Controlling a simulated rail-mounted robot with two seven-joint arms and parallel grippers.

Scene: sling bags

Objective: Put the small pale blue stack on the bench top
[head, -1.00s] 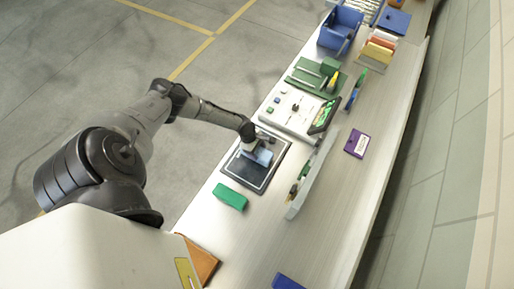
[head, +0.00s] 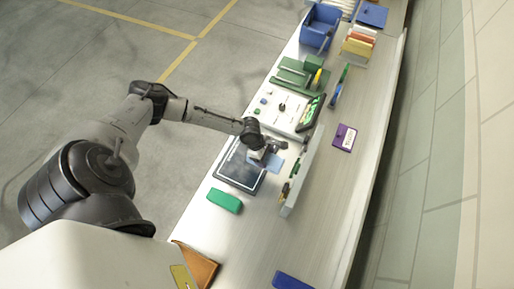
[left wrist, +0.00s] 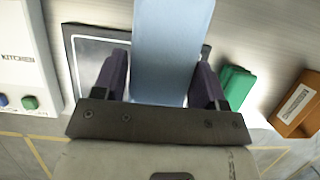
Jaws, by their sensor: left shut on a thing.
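The small pale blue stack (head: 273,164) is between the fingers of my left gripper (head: 266,153), which is shut on it. In the head view it shows at the right edge of the dark framed mat (head: 232,177), partly over the bare bench top (head: 315,235). I cannot tell whether it touches the surface. In the left wrist view the stack (left wrist: 172,40) is a long pale blue slab between the two dark fingers (left wrist: 162,85), with the mat (left wrist: 84,45) behind it. My right gripper is not in view.
A green block (head: 225,200) lies in front of the mat. A thin upright grey panel (head: 300,183) stands close to the right of the stack. A white board (head: 279,108) lies behind, and a purple box (head: 345,137) lies further right. The front bench top is mostly clear.

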